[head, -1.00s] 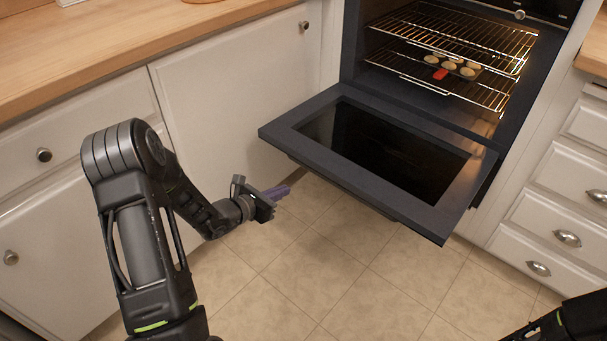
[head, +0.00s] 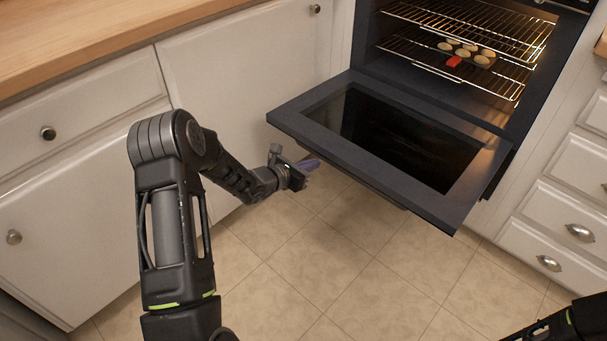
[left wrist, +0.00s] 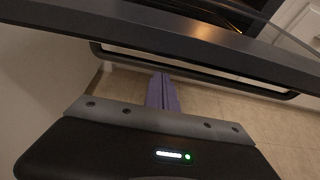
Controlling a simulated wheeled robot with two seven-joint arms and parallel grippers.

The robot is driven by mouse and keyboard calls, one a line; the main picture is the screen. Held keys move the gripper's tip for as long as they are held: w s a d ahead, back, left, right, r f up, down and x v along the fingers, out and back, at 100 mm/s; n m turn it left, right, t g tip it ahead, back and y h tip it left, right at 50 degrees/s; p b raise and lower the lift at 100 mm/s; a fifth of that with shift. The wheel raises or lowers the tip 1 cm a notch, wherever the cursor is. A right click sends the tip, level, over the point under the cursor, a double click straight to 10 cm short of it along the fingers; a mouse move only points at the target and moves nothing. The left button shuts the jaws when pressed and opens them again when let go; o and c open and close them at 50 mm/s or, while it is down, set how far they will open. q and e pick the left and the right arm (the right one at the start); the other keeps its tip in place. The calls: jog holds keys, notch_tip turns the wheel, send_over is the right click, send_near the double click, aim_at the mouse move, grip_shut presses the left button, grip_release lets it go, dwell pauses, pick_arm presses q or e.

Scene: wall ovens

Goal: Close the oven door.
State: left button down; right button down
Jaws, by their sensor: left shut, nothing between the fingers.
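The oven door (head: 289,117) is dark and hangs open, nearly level, hinged at its bottom edge below the lit oven (head: 393,80). My left gripper (head: 312,163) is shut and empty, with purple fingers. In the head view it is low, beside and below the door's left front corner. In the left wrist view the shut fingers (left wrist: 163,92) point toward the door's underside and its handle bar (left wrist: 190,72). The door's edge (left wrist: 180,35) crosses the top of that view. I cannot tell whether the fingertips touch the door. My right gripper is out of view.
Inside the oven are wire racks (head: 480,35) and a tray of round baked items (head: 466,51) with a red piece. White cabinets (head: 90,200) stand left and drawers (head: 560,220) right. The tiled floor (head: 340,255) in front is clear.

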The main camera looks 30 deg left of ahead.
pick_arm(q)
jog(key=shift+d+r, duration=0.1)
jog(key=shift+r, duration=1.15)
